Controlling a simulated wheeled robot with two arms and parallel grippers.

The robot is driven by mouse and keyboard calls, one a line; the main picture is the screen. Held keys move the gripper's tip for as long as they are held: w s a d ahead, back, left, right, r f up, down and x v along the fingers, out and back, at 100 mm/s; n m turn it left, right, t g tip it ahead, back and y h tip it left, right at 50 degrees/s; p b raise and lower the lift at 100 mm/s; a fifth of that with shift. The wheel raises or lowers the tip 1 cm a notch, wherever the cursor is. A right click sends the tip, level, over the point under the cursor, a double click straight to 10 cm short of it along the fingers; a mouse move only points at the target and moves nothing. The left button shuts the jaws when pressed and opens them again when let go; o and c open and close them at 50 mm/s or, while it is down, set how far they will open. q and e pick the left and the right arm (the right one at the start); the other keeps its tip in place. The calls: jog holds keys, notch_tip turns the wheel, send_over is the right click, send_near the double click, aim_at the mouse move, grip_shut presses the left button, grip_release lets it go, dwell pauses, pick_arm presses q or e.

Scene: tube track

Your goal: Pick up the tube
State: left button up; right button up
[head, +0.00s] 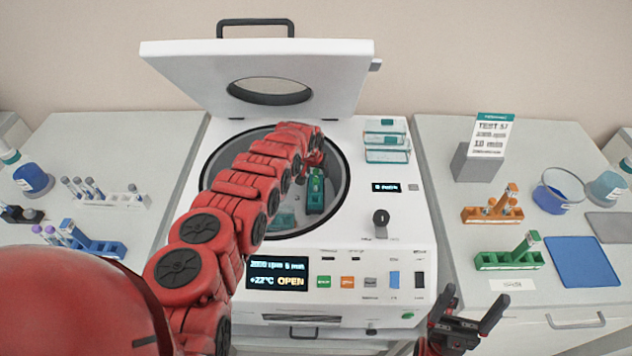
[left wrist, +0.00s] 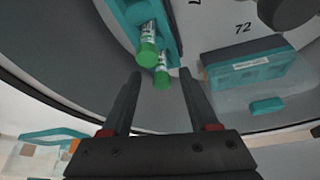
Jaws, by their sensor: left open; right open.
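Two tubes with green caps stand in a teal holder (left wrist: 165,14) inside the open centrifuge bowl. In the left wrist view one tube (left wrist: 147,45) is farther up, and the other tube (left wrist: 162,75) shows between my fingertips. In the head view the teal holder (head: 316,196) is at the right side of the bowl. My left gripper (left wrist: 160,73) is open, with the tubes beyond its fingers and no grip on them. In the head view my left arm covers much of the bowl. My right gripper (head: 470,318) is open and empty before the centrifuge's front right.
The centrifuge lid (head: 270,80) stands open behind the bowl. Teal boxes (head: 386,141) sit on its top right. Tube racks stand on both side tables: white (head: 112,200) and blue (head: 92,246) left, orange (head: 490,215) and green (head: 508,260) right. A blue mat (head: 582,262) lies far right.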

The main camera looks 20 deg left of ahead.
pick_arm(q)
jog(key=shift+a+f, duration=0.1)
jog(key=shift+f, duration=0.2)
grip_shut()
jog(key=shift+r, duration=0.2)
notch_tip(320, 180, up, 10)
jog(key=p, duration=0.9)
jog(key=shift+p, duration=0.3)
jog(key=shift+w+f, duration=0.1)
jog(key=shift+f, duration=0.05)
